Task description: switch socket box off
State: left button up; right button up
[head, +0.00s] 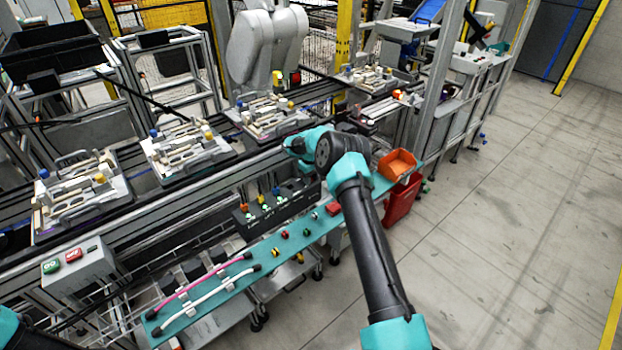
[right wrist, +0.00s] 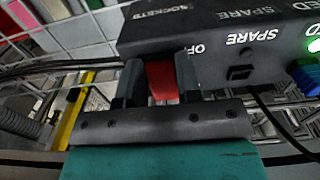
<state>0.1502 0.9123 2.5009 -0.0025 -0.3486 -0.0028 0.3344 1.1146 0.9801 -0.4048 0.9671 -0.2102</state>
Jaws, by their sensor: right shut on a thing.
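The socket box (head: 283,207) is a long black box at the back edge of the teal shelf in the head view. In the right wrist view the socket box (right wrist: 200,25) fills the top, with upside-down labels reading SOCKETS, SPARE and OFF. A red switch (right wrist: 162,80) sits at its edge beside the OFF label. My right gripper (right wrist: 160,85) is shut on the red switch, one dark finger on each side. In the head view my right arm reaches to the box's right end and hides its fingertips. Only a bit of my left arm shows at bottom left; its gripper is out of view.
A teal shelf (head: 222,297) holds a pink cable (head: 200,287), a white cable (head: 207,299) and several small coloured parts. An orange bin (head: 398,164) stands at its right end. A grey button box (head: 78,268) is at left. Pallet fixtures line the conveyor behind.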

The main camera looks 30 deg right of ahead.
jog(key=shift+w+r+g, duration=0.1)
jog(key=shift+w+g, duration=0.15)
jog(key=shift+g, duration=0.75)
jog(key=shift+r+g, duration=0.15)
jog(key=shift+g, duration=0.25)
jog(key=o, duration=0.9)
jog(key=shift+r, duration=0.1)
